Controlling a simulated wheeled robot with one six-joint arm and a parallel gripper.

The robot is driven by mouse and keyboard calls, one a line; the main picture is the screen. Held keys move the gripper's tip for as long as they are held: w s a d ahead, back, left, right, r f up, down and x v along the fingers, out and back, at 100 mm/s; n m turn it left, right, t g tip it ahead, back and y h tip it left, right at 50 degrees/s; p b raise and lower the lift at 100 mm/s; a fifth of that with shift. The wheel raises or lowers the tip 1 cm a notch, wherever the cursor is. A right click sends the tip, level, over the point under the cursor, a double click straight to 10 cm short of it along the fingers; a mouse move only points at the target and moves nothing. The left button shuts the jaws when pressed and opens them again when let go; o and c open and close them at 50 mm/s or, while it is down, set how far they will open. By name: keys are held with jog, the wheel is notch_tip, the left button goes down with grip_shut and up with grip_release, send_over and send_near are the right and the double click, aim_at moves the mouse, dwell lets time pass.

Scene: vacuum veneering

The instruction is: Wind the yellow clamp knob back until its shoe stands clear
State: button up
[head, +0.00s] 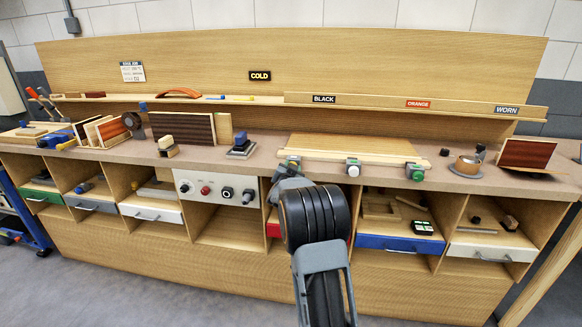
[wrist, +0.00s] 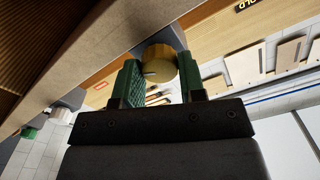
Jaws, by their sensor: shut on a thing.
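The yellow clamp knob (wrist: 160,64) sits between the two green fingers of my gripper (wrist: 159,82) in the wrist view, with a small pale mark on its face. My gripper is shut on it. In the head view my gripper (head: 290,163) is at the bench's front edge, at the left end of the pale boards (head: 350,147); my arm hides most of it, and I cannot make out the yellow knob there. The knob's shoe is not clearly visible in either view, so its gap to the boards cannot be told.
A white-topped clamp knob (head: 352,167) and a green clamp knob (head: 414,172) stand along the same edge to the right. A control panel (head: 216,189) is below left.

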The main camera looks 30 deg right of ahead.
jog(key=shift+w+r+n+p, duration=0.1)
jog(key=shift+n+p, duration=0.8)
jog(key=shift+n, duration=1.2)
jog(key=shift+r+n+p, duration=0.1)
jog(key=shift+n+p, duration=0.8)
jog(key=shift+n, duration=1.2)
jog(key=shift+f, duration=0.1)
jog(key=o, duration=0.9)
jog(key=shift+f, duration=0.1)
jog(key=shift+a, duration=0.1)
jog(key=v, duration=1.3)
jog(key=shift+s+a, duration=0.25)
jog(key=shift+s, duration=0.1)
